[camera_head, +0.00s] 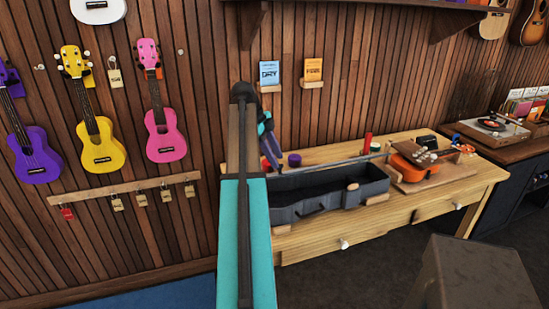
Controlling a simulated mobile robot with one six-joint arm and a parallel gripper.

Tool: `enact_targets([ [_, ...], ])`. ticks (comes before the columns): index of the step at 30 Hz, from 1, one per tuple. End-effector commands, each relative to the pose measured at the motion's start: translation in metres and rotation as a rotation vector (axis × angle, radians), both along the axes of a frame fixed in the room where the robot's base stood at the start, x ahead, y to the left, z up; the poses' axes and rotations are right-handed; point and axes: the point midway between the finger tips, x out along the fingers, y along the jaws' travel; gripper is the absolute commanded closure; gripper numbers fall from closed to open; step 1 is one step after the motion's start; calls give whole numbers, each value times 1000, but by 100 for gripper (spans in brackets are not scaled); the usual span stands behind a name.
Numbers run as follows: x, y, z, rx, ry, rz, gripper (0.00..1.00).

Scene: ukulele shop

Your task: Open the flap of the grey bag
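A long dark grey open-topped case (328,194) lies on the wooden workbench in the head view. It is the closest match to a grey bag, but I cannot tell whether it is the bag.
The workbench (420,209) also bears an orange ukulele (415,168). A grey-brown block (478,276) stands at the front right. Purple (34,155), yellow (97,150) and pink (165,142) ukuleles hang left. Dark floor (355,270) shows before the bench.

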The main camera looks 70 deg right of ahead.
Motion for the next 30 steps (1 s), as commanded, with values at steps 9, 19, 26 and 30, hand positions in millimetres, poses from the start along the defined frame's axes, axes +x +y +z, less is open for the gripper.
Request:
enact_targets([
  [9, 4, 6, 15, -2, 0, 1, 69],
  [19, 9, 10, 28, -1, 0, 0, 69],
  [26, 12, 13, 38, 0, 0, 0, 69],
  [30, 14, 14, 44, 0, 0, 0, 69],
])
